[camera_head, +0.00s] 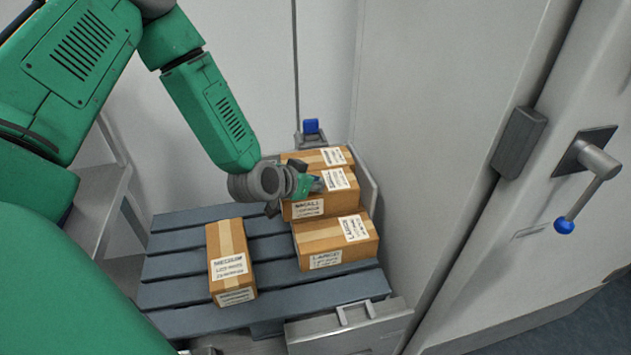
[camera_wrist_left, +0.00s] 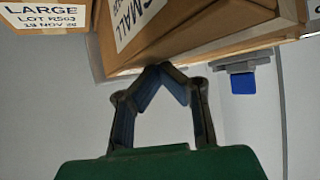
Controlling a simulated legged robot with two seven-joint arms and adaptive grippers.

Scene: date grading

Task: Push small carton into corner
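The small carton (camera_head: 307,208) is a brown box with white labels, at the right rear of the grey pallet, behind the large carton. It also fills the top of the left wrist view (camera_wrist_left: 205,30). My left gripper (camera_head: 313,185) is over the small carton's left side in the head view and covers part of it. In the left wrist view its fingertips (camera_wrist_left: 163,69) meet at the small carton's edge, with nothing visible between them. Whether they touch the carton is unclear. My right gripper is not in view.
The large carton (camera_head: 337,246) stands in front of the small one, and another carton (camera_head: 335,157) behind it. The medium carton (camera_head: 227,245) stands apart at the left. Bare pallet slats (camera_head: 185,240) lie left. Walls meet behind, near a blue-tipped fitting (camera_head: 311,127).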

